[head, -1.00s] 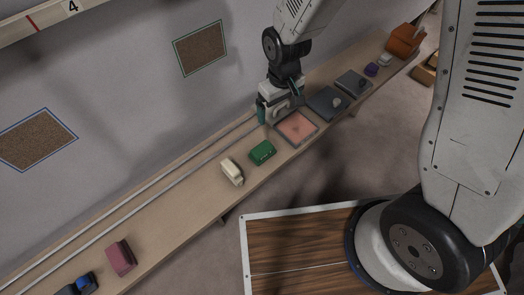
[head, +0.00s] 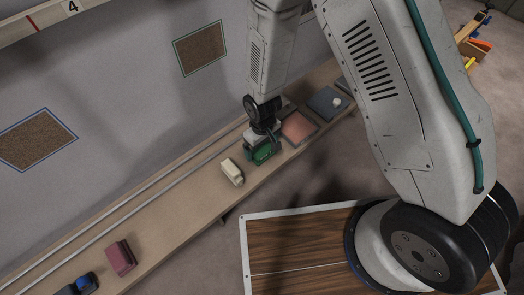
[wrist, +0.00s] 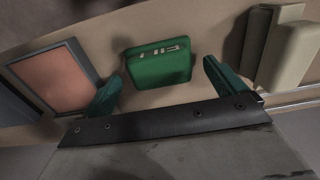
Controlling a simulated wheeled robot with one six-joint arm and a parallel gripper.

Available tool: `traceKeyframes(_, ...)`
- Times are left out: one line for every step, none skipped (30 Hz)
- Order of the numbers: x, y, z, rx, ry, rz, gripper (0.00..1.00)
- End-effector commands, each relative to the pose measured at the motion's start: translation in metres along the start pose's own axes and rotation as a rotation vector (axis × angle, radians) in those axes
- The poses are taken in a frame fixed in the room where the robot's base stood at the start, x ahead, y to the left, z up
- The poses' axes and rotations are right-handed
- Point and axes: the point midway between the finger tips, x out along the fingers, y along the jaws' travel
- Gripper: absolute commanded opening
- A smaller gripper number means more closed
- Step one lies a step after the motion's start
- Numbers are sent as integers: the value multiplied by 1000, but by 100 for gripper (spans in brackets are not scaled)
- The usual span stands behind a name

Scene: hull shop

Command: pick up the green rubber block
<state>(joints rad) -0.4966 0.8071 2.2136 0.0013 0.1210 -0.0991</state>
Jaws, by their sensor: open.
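The green rubber block (head: 262,156) lies on the long wooden bench, mostly covered by my gripper in the head view. In the wrist view the green block (wrist: 160,64) shows whole, with pale marks along one side. My gripper (wrist: 166,88) is open, its two green fingers apart. The block appears ahead of the fingertips, roughly centred between them, with bare bench visible around it. I cannot tell any contact. In the head view my gripper (head: 260,152) is over the block.
A cream block (head: 232,172) stands close to the green one on the left; it also shows in the wrist view (wrist: 290,52). A pink-topped tray (head: 299,128) lies to the right. Two rails run along the bench's wall side. A maroon block (head: 120,259) sits farther left.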

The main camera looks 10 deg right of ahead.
Motion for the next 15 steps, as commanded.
traceKeyframes(4, 0, 0, 0, -1, 0, 96)
traceKeyframes(6, 0, 0, 0, -1, 0, 96)
traceKeyframes(7, 0, 0, 0, 0, 0, 96)
traceKeyframes(8, 0, 0, 0, 0, 0, 96)
traceKeyframes(8, 0, 0, 0, 1, 0, 96)
traceKeyframes(7, 0, 0, 0, 1, 0, 96)
traceKeyframes(7, 0, 0, 0, 1, 0, 96)
traceKeyframes(7, 0, 0, 0, 1, 0, 96)
traceKeyframes(7, 0, 0, 0, 1, 0, 96)
traceKeyframes(7, 0, 0, 0, 1, 0, 91)
traceKeyframes(7, 0, 0, 0, 1, 0, 82)
traceKeyframes(7, 0, 0, 0, 1, 0, 71)
traceKeyframes(7, 0, 0, 0, 1, 0, 63)
traceKeyframes(7, 0, 0, 0, 0, 0, 55)
traceKeyframes(7, 0, 0, 0, 0, 0, 47)
